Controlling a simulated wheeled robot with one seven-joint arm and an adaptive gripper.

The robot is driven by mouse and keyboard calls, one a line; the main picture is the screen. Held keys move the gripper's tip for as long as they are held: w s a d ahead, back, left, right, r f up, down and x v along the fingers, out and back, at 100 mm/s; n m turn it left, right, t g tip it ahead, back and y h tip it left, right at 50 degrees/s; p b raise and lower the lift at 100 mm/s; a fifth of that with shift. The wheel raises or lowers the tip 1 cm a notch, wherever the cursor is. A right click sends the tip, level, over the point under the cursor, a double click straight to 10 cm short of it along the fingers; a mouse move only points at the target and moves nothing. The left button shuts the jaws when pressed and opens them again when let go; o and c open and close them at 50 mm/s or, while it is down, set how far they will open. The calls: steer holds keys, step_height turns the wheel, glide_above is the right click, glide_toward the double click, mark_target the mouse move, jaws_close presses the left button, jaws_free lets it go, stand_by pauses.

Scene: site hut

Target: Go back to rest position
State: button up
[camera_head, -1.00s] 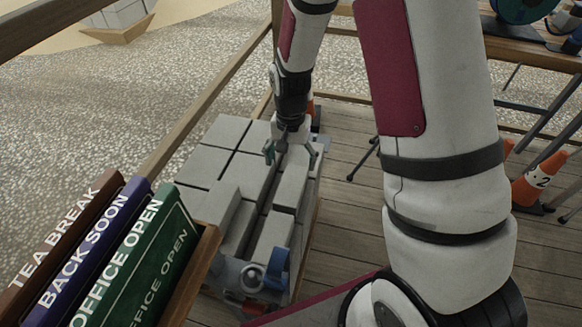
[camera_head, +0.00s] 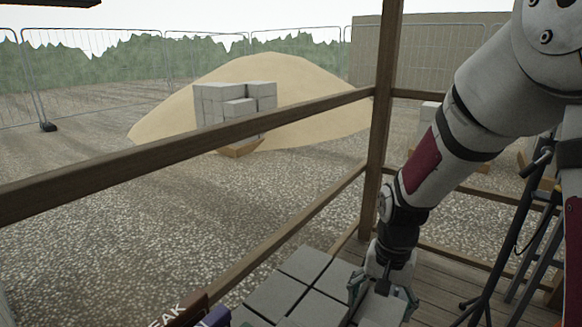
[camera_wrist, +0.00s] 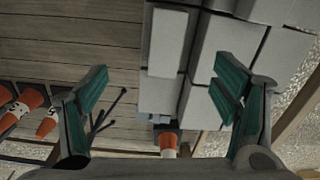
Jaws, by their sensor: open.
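My gripper (camera_head: 383,294) points down over the stack of grey blocks (camera_head: 274,297) at the bottom of the head view. Its jaws are open with nothing between them. In the wrist view the open gripper (camera_wrist: 165,100) shows its two green-padded fingers apart. My arm comes down from the upper right of the head view. I cannot tell the exact height of the fingertips above the blocks.
A wooden post (camera_head: 380,125) and a slanting rail (camera_head: 150,155) stand close to my arm. A black stand (camera_head: 500,250) is on the right. Sign boards (camera_head: 190,313) show at the bottom. Orange cones (camera_wrist: 30,112) stand on the plank floor (camera_wrist: 70,45). Outside are a sand heap and gravel.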

steer(key=s+r+n, duration=0.2)
steer(key=s+r, duration=0.5)
steer(key=r, duration=0.2)
steer(key=s+r+n, duration=0.2)
steer(key=s+r, duration=0.2)
steer(key=s, duration=0.7)
steer(key=s+r+n, duration=0.2)
steer(key=s+r, duration=0.2)
steer(key=s, duration=0.7)
step_height(320, 180, up, 25)
steer(key=t+p, duration=0.4)
steer(key=p, duration=1.9)
steer(key=shift+w+d, duration=0.3)
